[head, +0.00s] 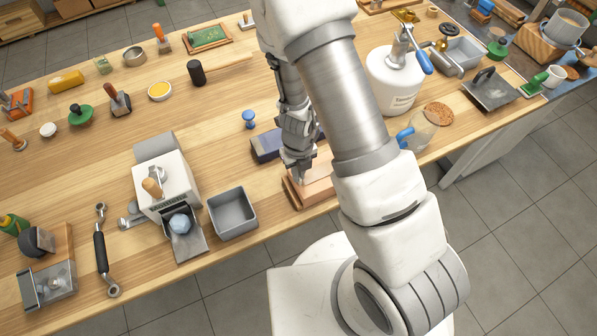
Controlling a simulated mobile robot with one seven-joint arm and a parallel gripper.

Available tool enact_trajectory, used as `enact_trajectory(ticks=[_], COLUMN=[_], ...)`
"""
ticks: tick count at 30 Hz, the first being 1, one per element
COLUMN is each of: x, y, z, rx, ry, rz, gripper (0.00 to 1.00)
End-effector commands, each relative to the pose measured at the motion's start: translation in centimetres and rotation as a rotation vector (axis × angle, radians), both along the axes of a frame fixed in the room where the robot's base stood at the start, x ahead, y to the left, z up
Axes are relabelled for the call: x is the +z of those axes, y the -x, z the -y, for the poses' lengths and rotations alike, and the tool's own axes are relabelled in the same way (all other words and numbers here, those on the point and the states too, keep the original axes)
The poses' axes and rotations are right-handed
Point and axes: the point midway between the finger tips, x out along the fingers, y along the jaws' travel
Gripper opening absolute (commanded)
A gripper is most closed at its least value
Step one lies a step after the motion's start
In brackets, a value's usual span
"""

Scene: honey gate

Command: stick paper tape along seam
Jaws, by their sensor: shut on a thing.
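My gripper (300,172) points down over a small tan box-like block (318,190) near the front edge of the bench. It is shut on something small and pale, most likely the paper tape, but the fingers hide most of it. My forearm covers the right part of the block, and I cannot make out the seam. A white machine with a wooden handle (163,184) stands to the left, with a pale blue round piece (180,224) at its front.
An open grey bin (232,213) stands left of the block. A dark blue box (267,146) lies just behind it, with a blue knobbed tool (249,119) beyond.

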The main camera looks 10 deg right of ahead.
Motion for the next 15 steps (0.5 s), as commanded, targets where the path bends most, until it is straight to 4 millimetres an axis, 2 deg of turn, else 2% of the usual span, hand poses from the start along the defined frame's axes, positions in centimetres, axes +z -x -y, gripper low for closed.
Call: enact_trajectory(ticks=[6,7,12,15], x=[0.0,0.0,0.0,0.0], y=[0.01,0.01,0.01,0.01], z=[0.0,0.0,0.0,0.0], rx=[0.0,0.0,0.0,0.0], ry=[0.0,0.0,0.0,0.0], rz=[0.0,0.0,0.0,0.0], gripper=[0.0,0.13,0.43,0.43])
